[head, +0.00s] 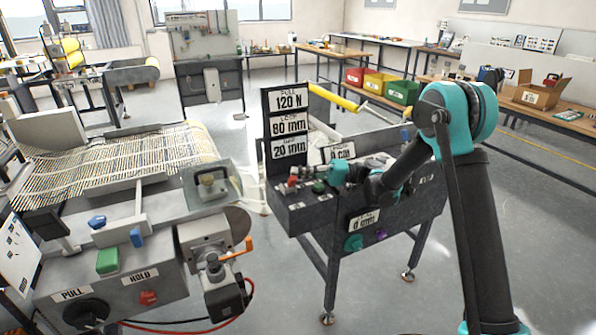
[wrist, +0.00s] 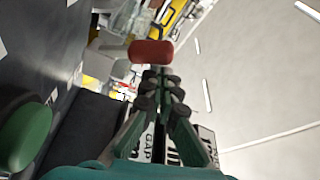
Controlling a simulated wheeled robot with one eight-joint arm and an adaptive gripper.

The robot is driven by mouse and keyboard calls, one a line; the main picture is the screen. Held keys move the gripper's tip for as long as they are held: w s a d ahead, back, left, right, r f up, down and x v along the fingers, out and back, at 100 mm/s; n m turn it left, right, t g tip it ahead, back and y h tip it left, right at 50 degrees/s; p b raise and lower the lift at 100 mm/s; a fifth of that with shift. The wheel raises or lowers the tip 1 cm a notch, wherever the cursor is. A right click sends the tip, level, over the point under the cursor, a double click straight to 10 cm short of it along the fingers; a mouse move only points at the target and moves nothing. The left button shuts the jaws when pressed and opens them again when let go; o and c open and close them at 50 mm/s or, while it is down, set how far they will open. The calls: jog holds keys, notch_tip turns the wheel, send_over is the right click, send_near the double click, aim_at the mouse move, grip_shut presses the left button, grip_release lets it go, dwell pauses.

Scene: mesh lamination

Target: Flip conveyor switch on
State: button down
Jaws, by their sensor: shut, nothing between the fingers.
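A dark control box (head: 300,215) on a metal stand carries a red knob (head: 292,181) and a green knob (head: 318,187) on its top left. I cannot tell for sure which control is the conveyor switch. My gripper (head: 304,171) is over that end of the box, shut and empty. In the wrist view the shut fingers (wrist: 158,78) point at a red knob (wrist: 151,53), which shows just beyond the tips. I cannot tell whether they touch. A green knob (wrist: 25,132) shows at the left edge of the wrist view.
Signs (head: 288,123) reading 120 N, 80 mm and 20 mm stand behind the box. A machine with a mesh sheet (head: 130,155) is at left, with a green button (head: 107,261) and an orange lever (head: 249,244). Floor right of the stand is clear.

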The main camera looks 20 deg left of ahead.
jog(key=shift+s+d+f, duration=0.2)
jog(key=shift+s, duration=0.05)
dwell(0.4)
